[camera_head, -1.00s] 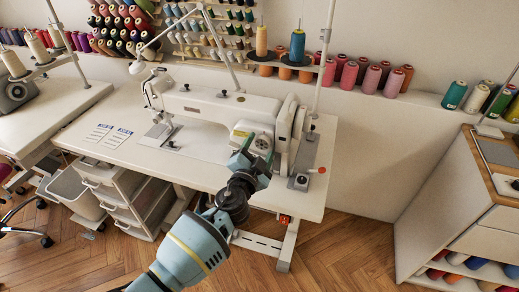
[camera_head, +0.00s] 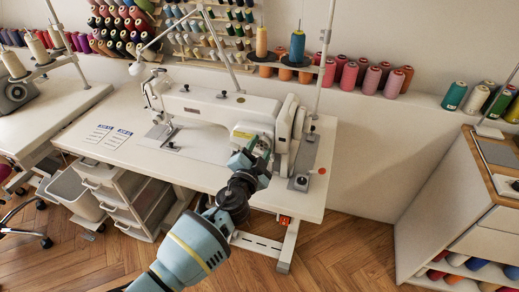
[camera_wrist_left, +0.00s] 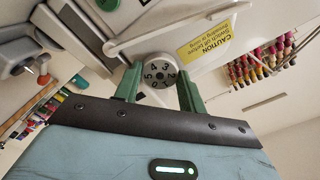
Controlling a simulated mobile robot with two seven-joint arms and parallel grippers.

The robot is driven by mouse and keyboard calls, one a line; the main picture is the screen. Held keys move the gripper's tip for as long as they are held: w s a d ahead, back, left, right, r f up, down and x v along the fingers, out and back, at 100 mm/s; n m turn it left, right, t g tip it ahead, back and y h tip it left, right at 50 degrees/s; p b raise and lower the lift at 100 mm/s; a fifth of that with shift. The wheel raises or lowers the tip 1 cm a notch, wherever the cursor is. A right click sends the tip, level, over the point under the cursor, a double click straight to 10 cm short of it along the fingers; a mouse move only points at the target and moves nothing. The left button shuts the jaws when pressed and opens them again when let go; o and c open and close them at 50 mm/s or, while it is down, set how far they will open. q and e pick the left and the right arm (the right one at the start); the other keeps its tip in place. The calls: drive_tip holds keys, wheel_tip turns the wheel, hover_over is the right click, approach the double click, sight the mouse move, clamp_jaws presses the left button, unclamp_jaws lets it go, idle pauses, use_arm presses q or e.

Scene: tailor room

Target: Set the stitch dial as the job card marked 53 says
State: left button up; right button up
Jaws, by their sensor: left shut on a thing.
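The white sewing machine (camera_head: 200,108) stands on the white table. Its stitch dial (camera_wrist_left: 160,76) is a small round pale disc with numbers around a darker hub, seen in the left wrist view. My left gripper (camera_wrist_left: 159,84) has one green finger on each side of the dial and is shut on it. In the head view my left gripper (camera_head: 252,152) is at the machine's right end and mostly hides the dial. Two job cards, a left one (camera_head: 98,134) and a right one (camera_head: 118,138), lie flat on the table; their print is too small to read. My right gripper is out of view.
A yellow caution label (camera_wrist_left: 208,44) is beside the dial. A thread stand pole (camera_head: 325,60) rises behind the machine's right end. A drawer unit (camera_head: 130,200) stands under the table.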

use_arm(q)
drive_tip(key=shift+m, duration=0.9)
drive_tip(key=m, duration=0.3)
drive_tip(key=shift+m, duration=0.3)
drive_tip(key=m, duration=0.6)
drive_tip(key=shift+p, duration=0.3)
drive_tip(key=m+p, duration=0.1)
drive_tip(key=m, duration=0.4)
drive_tip(key=shift+r+m, duration=0.1)
drive_tip(key=shift+m, duration=0.3)
drive_tip(key=m, duration=0.4)
drive_tip(key=shift+p, duration=0.3)
drive_tip(key=shift+m, duration=1)
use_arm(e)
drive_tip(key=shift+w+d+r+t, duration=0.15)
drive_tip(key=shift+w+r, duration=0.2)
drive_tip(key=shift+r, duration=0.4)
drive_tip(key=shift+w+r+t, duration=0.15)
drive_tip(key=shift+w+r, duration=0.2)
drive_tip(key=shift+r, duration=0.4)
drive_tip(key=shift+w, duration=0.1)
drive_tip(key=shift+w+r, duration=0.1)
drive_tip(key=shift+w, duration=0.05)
use_arm(q)
drive_tip(key=o, duration=1)
drive_tip(key=shift+c, duration=0.2)
